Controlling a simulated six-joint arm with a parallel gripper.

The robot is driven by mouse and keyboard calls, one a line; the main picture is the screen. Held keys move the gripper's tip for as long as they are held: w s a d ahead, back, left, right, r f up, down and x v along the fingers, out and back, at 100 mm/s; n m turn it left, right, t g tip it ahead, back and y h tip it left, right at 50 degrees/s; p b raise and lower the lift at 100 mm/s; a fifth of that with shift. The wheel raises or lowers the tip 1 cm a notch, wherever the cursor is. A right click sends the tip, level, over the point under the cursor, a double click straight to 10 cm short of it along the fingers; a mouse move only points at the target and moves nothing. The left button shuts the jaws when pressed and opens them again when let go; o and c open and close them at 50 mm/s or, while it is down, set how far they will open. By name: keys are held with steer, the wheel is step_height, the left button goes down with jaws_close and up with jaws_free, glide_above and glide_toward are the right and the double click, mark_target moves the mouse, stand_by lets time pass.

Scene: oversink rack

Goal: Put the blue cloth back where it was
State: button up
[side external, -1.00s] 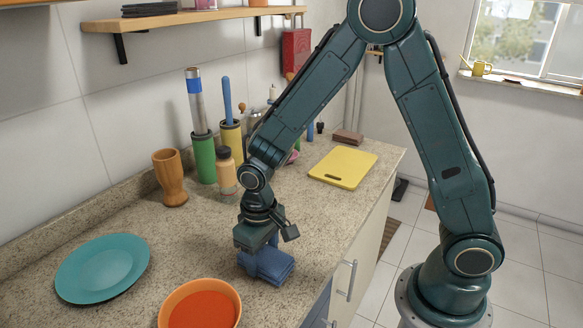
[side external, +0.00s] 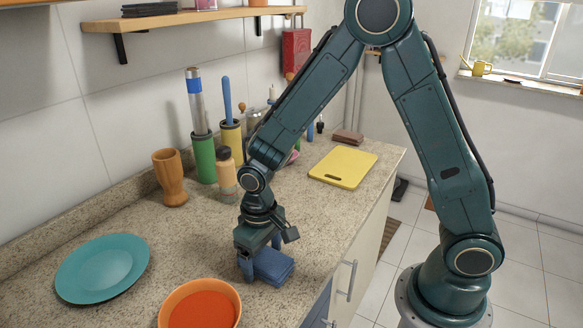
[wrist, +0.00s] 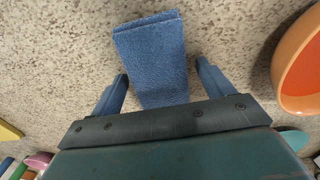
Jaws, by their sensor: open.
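The blue cloth (side external: 271,266) lies folded on the speckled counter near its front edge. In the wrist view the cloth (wrist: 152,55) runs up from between my gripper's two fingers. My gripper (side external: 260,265) is low over the counter at the cloth. In the wrist view my gripper (wrist: 160,85) has its fingers apart, one on each side of the cloth, with a gap visible on both sides. The cloth's near end is hidden under the gripper body.
An orange bowl (side external: 200,306) stands in front, and a teal plate (side external: 102,268) lies to the left. A wooden cup (side external: 170,178), a green container (side external: 204,158) and a bottle (side external: 227,176) stand behind. A yellow cutting board (side external: 343,167) lies further right. Bare counter lies between plate and cloth.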

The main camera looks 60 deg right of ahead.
mark_target(263, 257)
step_height(263, 257, up, 12)
stand_by(0.7)
steer(key=shift+r, duration=0.15)
stand_by(0.4)
steer(key=s+d+r+t, duration=0.2)
steer(key=s+d+r, duration=0.2)
steer(key=s, duration=0.4)
steer(key=s+d+r+t, duration=0.3)
steer(key=s+r, duration=0.3)
steer(key=s, duration=0.3)
steer(key=shift+s+d+r+t, duration=0.15)
steer(key=shift+d+r+t, duration=0.2)
steer(key=shift+d, duration=0.35)
